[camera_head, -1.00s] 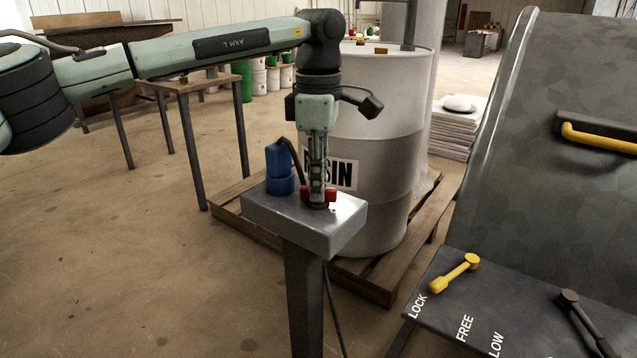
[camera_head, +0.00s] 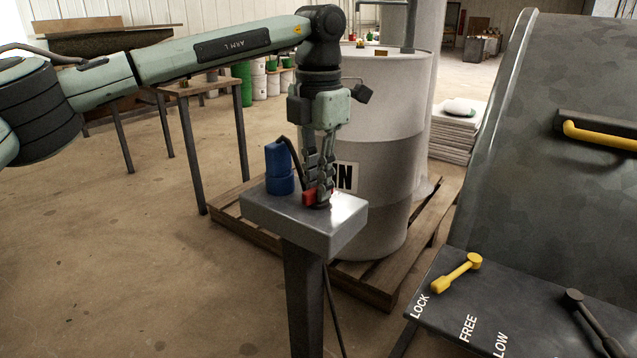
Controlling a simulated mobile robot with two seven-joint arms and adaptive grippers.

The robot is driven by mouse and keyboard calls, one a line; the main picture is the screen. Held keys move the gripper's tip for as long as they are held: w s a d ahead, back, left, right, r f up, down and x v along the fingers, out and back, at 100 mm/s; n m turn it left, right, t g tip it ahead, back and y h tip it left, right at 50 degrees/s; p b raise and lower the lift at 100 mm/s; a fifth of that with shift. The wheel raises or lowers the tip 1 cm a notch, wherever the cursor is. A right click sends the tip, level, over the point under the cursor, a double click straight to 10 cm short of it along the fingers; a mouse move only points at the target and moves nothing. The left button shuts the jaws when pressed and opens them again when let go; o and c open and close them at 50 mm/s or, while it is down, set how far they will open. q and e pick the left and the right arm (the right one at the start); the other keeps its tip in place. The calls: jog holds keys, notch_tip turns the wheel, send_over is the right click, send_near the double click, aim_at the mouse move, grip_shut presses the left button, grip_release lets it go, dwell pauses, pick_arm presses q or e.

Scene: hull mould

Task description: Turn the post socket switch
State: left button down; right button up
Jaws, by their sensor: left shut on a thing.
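The post (camera_head: 305,290) stands in the middle of the view with a grey box top (camera_head: 290,225). A blue socket plug (camera_head: 279,168) with a black cable stands upright on the left of the top. The red switch (camera_head: 309,198) sits on the top, right of the plug. My left gripper (camera_head: 318,193) points straight down at the switch and is shut on it. The fingers hide part of the switch. My right gripper is not in view.
A large grey resin drum (camera_head: 385,130) stands on a wooden pallet (camera_head: 365,285) close behind the post. At right is the dark mould (camera_head: 560,180) with a yellow lever (camera_head: 457,273) on a shelf marked LOCK, FREE and LOW.

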pick_arm(q)
jog(key=shift+n, duration=1.3)
jog(key=c, duration=1.6)
grip_release()
jog(key=shift+o, duration=0.2)
notch_tip(320, 180, up, 12)
